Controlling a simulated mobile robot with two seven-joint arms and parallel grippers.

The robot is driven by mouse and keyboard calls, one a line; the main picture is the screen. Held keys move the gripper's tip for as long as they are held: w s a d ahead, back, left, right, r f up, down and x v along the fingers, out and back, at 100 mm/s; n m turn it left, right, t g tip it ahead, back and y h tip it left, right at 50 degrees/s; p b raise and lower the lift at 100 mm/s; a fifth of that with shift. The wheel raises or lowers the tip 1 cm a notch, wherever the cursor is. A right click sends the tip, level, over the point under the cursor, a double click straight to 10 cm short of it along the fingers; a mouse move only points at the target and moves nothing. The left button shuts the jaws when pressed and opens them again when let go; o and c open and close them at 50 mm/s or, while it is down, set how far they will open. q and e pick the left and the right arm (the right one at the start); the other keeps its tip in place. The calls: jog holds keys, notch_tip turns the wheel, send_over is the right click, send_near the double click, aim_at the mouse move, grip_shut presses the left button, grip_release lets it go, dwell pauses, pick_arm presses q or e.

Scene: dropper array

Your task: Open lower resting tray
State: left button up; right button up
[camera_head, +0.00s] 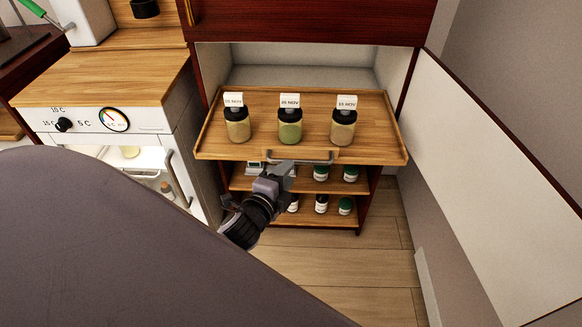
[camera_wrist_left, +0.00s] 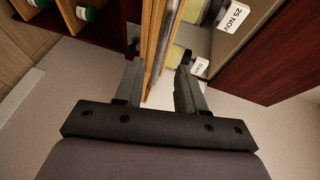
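The wooden resting tray (camera_head: 262,103) is pulled out from the cabinet toward me. Three labelled jars with black lids stand on it. A metal bar handle (camera_head: 318,161) runs along its front edge. My left gripper (camera_head: 282,169) is at the left part of this handle, just below the tray's front edge. In the left wrist view my left gripper (camera_wrist_left: 158,78) has its fingers apart, with the tray's wooden edge (camera_wrist_left: 157,48) showing between and beyond them. Whether a finger touches the handle is unclear. My right gripper is not in view.
Below the tray, shelves (camera_head: 240,181) hold several small bottles. A white cooler (camera_head: 110,120) with a dial stands at the left. A white open door panel (camera_head: 490,170) stands at the right. Wooden floor (camera_head: 350,265) is clear in front.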

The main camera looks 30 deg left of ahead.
pick_arm(q)
jog(key=shift+v, duration=0.85)
jog(key=s+d+f+n+g+h+p, duration=0.1)
jog(key=s+d+f+n+g+h, duration=0.1)
jog(key=s+d+n, duration=0.3)
jog(key=s+d+f+n+g+h+p, duration=0.2)
jog(key=s+d+f+n+g, duration=0.1)
jog(key=s+n, duration=0.5)
jog(key=s+d+f, duration=0.1)
jog(key=s, duration=0.2)
jog(key=shift+d+f+h+p, duration=0.3)
jog(key=shift+d, duration=0.05)
jog(key=shift+a, duration=0.1)
